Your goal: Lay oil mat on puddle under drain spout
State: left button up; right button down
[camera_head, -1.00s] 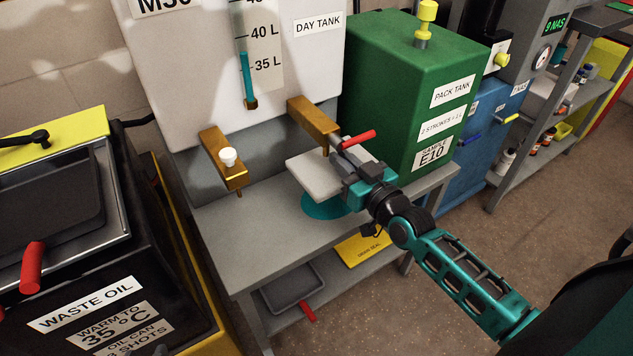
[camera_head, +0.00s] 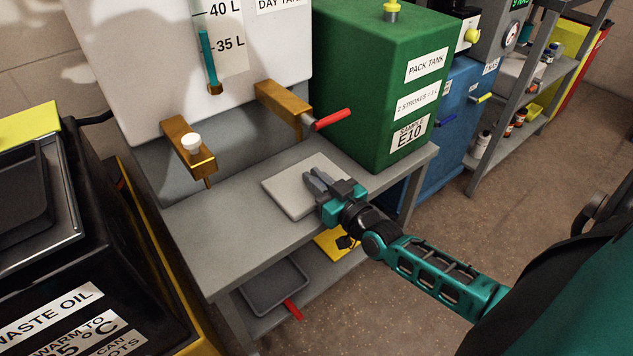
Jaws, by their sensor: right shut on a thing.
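The oil mat (camera_head: 285,194) is a light grey square at the right part of the grey bench top. It looks flat on or just above the surface. My right gripper (camera_head: 316,181) is shut on its right side. The drain spout (camera_head: 280,103) is a brass block with a red lever (camera_head: 333,119), on the tank above and behind the mat. The teal puddle is not visible; the mat and gripper cover the area where it showed. My left gripper is out of view.
A second brass outlet (camera_head: 190,152) with a white knob is left of the spout. The green pack tank (camera_head: 365,70) stands close behind my gripper. A black waste oil unit (camera_head: 90,270) is at left. Bench top (camera_head: 215,235) left of the mat is clear. A tray (camera_head: 275,287) lies on the lower shelf.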

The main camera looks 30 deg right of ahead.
jog(key=shift+f, duration=0.1)
jog(key=c, duration=1.2)
grip_release()
jog(key=shift+s, duration=0.15)
jog(key=s+d+p, duration=0.1)
jog(key=s+p, duration=0.2)
jog(key=s, duration=0.9)
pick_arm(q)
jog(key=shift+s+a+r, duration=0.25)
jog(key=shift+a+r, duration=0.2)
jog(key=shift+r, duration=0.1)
pick_arm(e)
jog(key=s+a+f+g, duration=0.1)
jog(key=a+g, duration=0.1)
jog(key=a, duration=0.3)
jog(key=s+a+n+g+y, duration=0.1)
jog(key=a+g, duration=0.1)
jog(key=a, duration=0.4)
jog(key=s+a+f+n+g, duration=0.1)
jog(key=a+g, duration=0.2)
jog(key=a, duration=0.2)
jog(key=shift+s+a+f+y, duration=0.2)
jog(key=shift+s+f+y, duration=0.1)
jog(key=shift+s+y, duration=0.1)
